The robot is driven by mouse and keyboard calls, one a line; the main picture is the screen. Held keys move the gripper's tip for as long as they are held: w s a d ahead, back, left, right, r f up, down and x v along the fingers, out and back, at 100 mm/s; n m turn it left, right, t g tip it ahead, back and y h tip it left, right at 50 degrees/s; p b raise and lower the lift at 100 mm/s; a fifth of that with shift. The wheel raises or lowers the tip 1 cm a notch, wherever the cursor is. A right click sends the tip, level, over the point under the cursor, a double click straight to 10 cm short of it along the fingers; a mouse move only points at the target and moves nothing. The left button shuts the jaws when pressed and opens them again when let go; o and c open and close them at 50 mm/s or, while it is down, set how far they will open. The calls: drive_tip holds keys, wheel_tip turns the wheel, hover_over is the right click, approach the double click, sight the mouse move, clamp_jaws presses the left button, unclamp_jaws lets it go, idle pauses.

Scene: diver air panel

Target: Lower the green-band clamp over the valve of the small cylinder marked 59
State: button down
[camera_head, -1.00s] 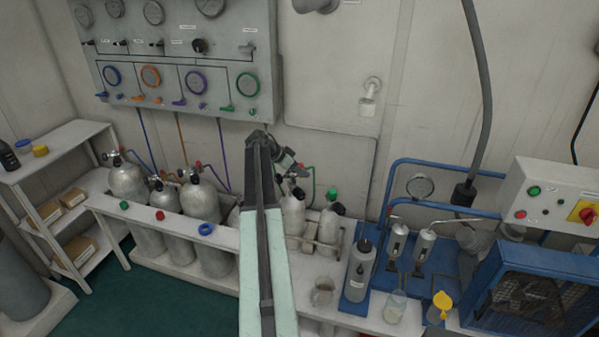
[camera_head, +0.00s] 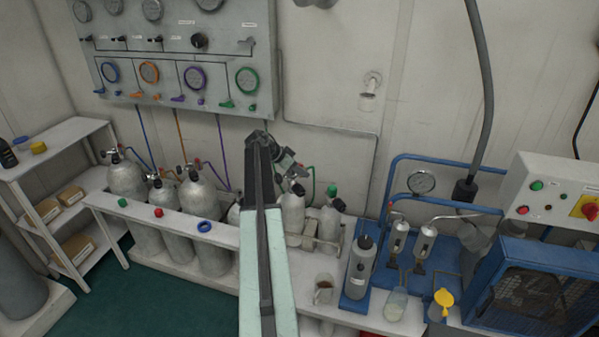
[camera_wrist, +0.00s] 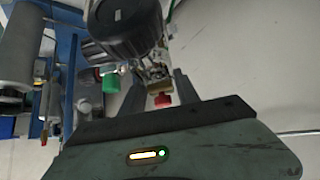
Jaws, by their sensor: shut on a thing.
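My gripper (camera_head: 288,162) is at the end of my arm, above the row of cylinders. In the wrist view its fingers (camera_wrist: 157,92) are shut on a small metal clamp (camera_wrist: 158,78) with a red knob. A green hose (camera_head: 312,178) hangs close by; I cannot make out the green band. Two small grey cylinders, one below the gripper (camera_head: 293,214) and one with a green cap (camera_head: 330,222), stand in the rack with black valve knobs. A large black knob (camera_wrist: 118,28) is beside the clamp in the wrist view. The number 59 is not legible, and contact between clamp and valve cannot be told.
Larger cylinders (camera_head: 200,204) stand left in the white rack. A gauge panel (camera_head: 180,55) hangs behind. My arm hides part of the rack.

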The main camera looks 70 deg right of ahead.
sight(288, 174)
drive_tip(key=shift+f, duration=0.15)
drive_tip(key=shift+f+b, duration=0.35)
drive_tip(key=shift+b, duration=0.15)
drive_tip(key=shift+f+b, duration=0.7)
idle(0.4)
drive_tip(key=c, duration=0.8)
unclamp_jaws()
drive_tip(key=shift+r, duration=0.1)
drive_tip(key=p+v, duration=0.5)
drive_tip(key=v, duration=0.2)
drive_tip(key=shift+a+r+p, duration=0.1)
drive_tip(key=shift+r+p, duration=0.2)
drive_tip(key=shift+p, duration=0.05)
drive_tip(key=shift+w+a, duration=0.15)
drive_tip(key=shift+a, duration=0.05)
